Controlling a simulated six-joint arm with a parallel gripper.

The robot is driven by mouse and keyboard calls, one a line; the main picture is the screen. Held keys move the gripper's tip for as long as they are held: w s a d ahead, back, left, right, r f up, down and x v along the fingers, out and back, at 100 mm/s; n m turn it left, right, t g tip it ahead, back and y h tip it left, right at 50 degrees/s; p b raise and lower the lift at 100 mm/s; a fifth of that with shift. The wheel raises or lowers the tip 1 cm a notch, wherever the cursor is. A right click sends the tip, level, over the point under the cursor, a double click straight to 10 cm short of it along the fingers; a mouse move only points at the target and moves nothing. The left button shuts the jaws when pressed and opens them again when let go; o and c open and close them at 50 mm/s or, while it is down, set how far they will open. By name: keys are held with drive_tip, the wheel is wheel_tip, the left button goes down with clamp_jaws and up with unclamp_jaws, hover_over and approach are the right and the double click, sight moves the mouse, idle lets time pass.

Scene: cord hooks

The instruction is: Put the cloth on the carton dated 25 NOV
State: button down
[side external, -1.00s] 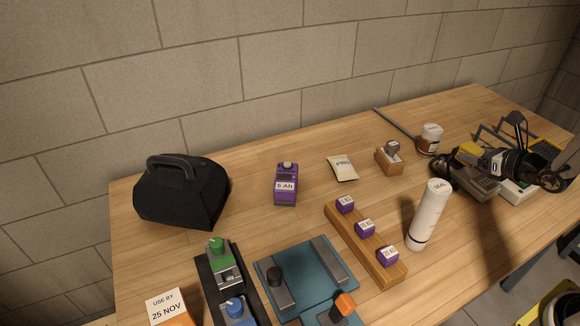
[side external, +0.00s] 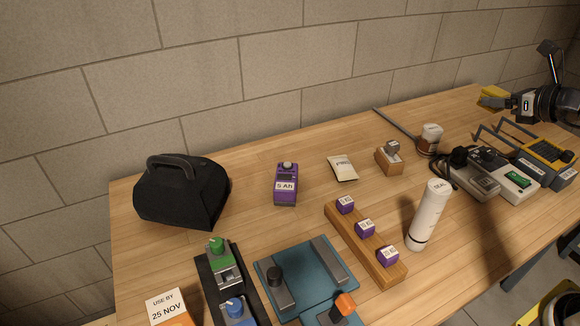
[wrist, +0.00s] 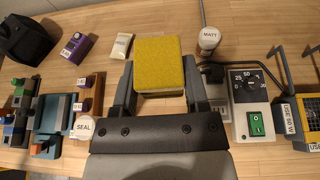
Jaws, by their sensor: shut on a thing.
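The yellow cloth (wrist: 158,62) is a thick folded pad between my gripper's fingers (wrist: 158,82) in the wrist view. My gripper is shut on it. In the side external view my gripper (side external: 511,102) holds the cloth (side external: 493,98) at the far right, above the table's back right part. The carton dated 25 NOV (side external: 168,308) is orange with a white "USE BY 25 NOV" label. It stands at the bottom left of the side external view, partly cut off by the frame edge, far from my gripper.
Between them stand a white "SEAL" bottle (side external: 430,215), a wooden block (side external: 345,228) with purple cubes, a teal plate (side external: 300,275), a purple "5 Ah" battery (side external: 286,185) and a black bag (side external: 182,195). Devices with labelled boxes (side external: 530,168) crowd the right; one label starts "USE".

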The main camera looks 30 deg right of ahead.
drive_tip(key=w+a+n+g+y, duration=0.25)
drive_tip(key=a+n+y, duration=0.25)
drive_tip(key=a, duration=1)
drive_tip(key=w+a+n+g+y, duration=0.2)
drive_tip(key=w+a+n+y, duration=0.25)
drive_tip(key=a, duration=1.05)
drive_tip(key=s+a+n+g+y, duration=0.1)
drive_tip(key=s+a+n+g, duration=0.2)
drive_tip(key=s+a, duration=0.5)
drive_tip(key=s+a+n+g+y, duration=0.1)
drive_tip(key=s+a+n+g, duration=0.25)
drive_tip(key=a, duration=0.75)
drive_tip(key=s+a+n+g+y, duration=0.25)
drive_tip(key=s+a, duration=0.35)
drive_tip(key=a, duration=0.4)
drive_tip(key=shift+m+h, duration=0.45)
drive_tip(key=shift+h, duration=0.05)
drive_tip(key=shift+w+d+f, duration=0.1)
drive_tip(key=shift+d+f, duration=0.05)
drive_tip(key=shift+f, duration=1.15)
drive_tip(key=shift+w+d+f, duration=0.1)
drive_tip(key=shift+f, duration=1.15)
